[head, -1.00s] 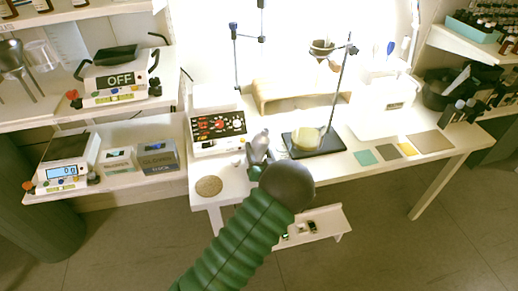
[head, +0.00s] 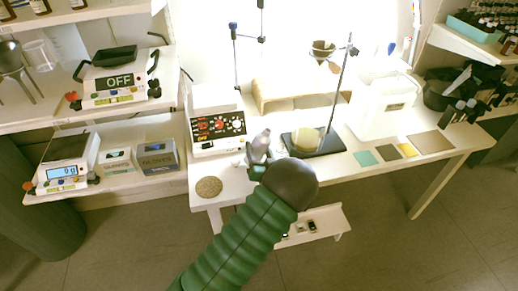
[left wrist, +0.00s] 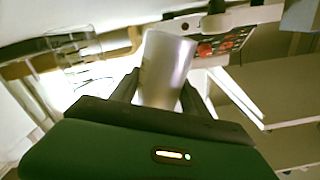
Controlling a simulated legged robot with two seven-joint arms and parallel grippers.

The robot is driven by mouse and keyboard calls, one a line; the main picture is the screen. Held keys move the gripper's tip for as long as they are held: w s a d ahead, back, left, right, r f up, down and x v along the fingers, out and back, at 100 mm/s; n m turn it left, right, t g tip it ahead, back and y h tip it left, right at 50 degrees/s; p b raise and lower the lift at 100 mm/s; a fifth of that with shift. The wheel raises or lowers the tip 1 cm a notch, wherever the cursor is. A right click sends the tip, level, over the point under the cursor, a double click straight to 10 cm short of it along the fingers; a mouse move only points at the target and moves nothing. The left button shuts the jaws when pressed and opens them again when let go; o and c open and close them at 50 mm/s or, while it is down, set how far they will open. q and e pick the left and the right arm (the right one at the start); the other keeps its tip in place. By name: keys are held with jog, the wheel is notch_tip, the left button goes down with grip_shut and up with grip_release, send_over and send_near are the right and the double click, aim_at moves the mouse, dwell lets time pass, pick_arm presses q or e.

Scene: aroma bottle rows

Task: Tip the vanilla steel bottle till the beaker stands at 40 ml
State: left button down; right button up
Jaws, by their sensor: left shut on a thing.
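The steel bottle (head: 261,146) is a grey, shiny bottle near the front edge of the white table. My left gripper (head: 257,168) is shut on it; the left wrist view shows the bottle (left wrist: 165,68) between the two dark fingers (left wrist: 158,92). In the head view it leans slightly to the right. A clear glass beaker with marks shows in the left wrist view (left wrist: 72,55). In the head view a pale yellow round vessel (head: 305,138), perhaps this beaker, is on the dark stand base, right of the bottle. Its level cannot be read. My right gripper is not in view.
The stand (head: 342,90) with a dark base carries a funnel (head: 322,50). A white box with red knobs (head: 217,130) stands left of the bottle. A round cork mat (head: 209,187) lies at the front left. A white jerrycan (head: 382,108) and several coloured squares are on the right.

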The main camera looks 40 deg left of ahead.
pick_arm(q)
jog(key=shift+w+d+r+m+p, duration=0.1)
jog(key=shift+r+m+p, duration=0.5)
jog(key=shift+p, duration=0.25)
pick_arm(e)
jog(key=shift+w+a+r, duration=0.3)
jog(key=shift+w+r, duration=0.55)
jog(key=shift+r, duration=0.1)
